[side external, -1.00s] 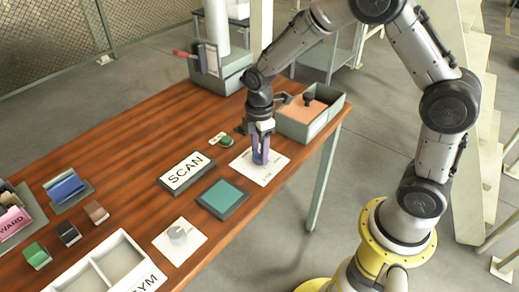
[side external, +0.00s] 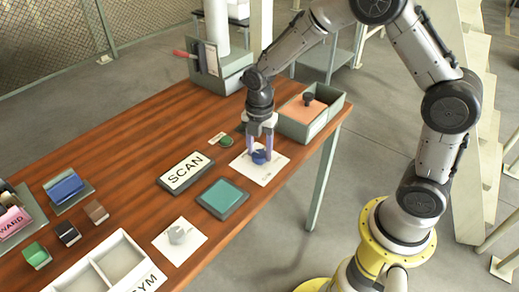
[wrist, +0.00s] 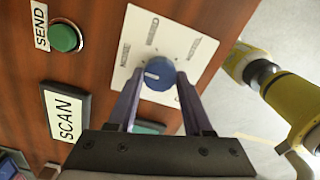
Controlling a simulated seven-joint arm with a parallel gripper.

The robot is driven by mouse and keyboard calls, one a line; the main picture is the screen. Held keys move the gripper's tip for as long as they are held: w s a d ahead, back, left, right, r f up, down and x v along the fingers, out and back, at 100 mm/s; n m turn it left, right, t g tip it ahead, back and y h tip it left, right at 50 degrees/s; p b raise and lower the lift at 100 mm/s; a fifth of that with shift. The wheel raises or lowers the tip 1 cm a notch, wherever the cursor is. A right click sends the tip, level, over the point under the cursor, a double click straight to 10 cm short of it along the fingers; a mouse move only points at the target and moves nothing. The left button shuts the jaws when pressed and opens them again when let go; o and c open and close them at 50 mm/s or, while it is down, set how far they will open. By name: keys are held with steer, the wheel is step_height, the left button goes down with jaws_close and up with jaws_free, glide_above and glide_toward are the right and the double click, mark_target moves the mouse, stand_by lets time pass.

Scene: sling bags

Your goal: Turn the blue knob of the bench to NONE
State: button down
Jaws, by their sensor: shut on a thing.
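The blue knob (wrist: 159,73) sits on a white plate (wrist: 198,50) on the bench and also shows in the side view (side external: 260,157). Its pale pointer mark faces left in the wrist view. Small labels lie around it on the plate, too small to read. My gripper (wrist: 160,76) points down at the knob, with one purple-grey finger on each side, shut on it. In the side view, my gripper (side external: 261,153) stands over the plate and partly hides the knob.
A green SEND button (wrist: 64,38) and a SCAN sign (side external: 186,173) are beside the plate. A teal pad (side external: 222,198) and a grey knob (side external: 180,232) lie nearer the front. A tray with an orange lid (side external: 303,110) stands close behind on the right.

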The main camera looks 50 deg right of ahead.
mark_target(259, 154)
steer(key=shift+r, duration=0.15)
steer(key=shift+c, duration=1.5)
jaws_free()
step_height(259, 154, up, 14)
